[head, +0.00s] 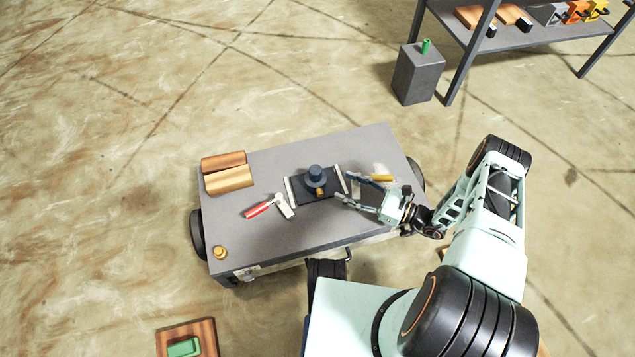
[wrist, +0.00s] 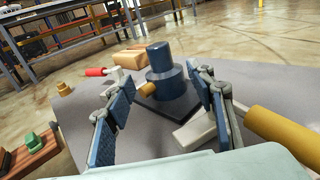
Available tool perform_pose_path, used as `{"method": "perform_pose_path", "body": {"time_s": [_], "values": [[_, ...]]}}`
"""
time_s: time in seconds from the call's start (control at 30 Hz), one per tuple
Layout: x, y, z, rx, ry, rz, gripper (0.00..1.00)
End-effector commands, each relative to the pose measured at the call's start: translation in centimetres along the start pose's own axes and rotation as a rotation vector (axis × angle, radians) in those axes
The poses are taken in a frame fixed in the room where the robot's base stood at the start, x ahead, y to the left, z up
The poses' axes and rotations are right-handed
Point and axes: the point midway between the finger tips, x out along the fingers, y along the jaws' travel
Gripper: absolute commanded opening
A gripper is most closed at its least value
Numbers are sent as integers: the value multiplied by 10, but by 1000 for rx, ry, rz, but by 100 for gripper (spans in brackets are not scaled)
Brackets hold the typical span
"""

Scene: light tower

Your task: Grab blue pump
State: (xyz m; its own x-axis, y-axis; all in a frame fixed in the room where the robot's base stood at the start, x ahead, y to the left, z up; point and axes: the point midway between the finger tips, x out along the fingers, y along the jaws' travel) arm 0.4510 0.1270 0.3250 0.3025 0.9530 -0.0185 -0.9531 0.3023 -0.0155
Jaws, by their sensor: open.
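The blue pump (head: 316,177) stands upright on a dark square plate (head: 309,196) in the middle of the grey cart top. It is a dark blue stepped cylinder with a brass-coloured outlet at its front. In the wrist view the pump (wrist: 165,75) shows ahead, between and beyond my two blue-padded fingers. My gripper (head: 345,188) is open and empty, just right of the pump, with its fingers pointing left toward it. It also shows in the wrist view (wrist: 160,115). No contact with the pump is visible.
A yellow-handled tool (head: 382,178) lies close beside my gripper. A red-handled hammer (head: 262,206), wooden blocks (head: 228,179) and a brass knob (head: 220,252) lie left on the cart (head: 330,233). Light strips flank the plate. A shelf (head: 515,38) and grey box (head: 418,75) stand behind.

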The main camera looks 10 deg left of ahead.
Motion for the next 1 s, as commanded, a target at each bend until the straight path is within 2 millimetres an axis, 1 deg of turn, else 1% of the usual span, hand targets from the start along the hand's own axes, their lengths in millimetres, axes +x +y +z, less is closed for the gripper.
{"method": "perform_pose_path", "body": {"time_s": [0.03,0.17,0.3,0.4,0.63,0.8,0.9,1.0], "values": [[2,0,-3,9,-11,-16,50],[15,0,-3,16,-22,-29,50],[38,0,-3,18,-20,-27,50],[52,0,-2,17,-19,-27,50],[68,-1,1,16,-19,-27,50],[92,2,8,15,-19,-24,50],[104,2,8,15,-19,-26,50],[111,1,9,15,-19,-27,50]]}}
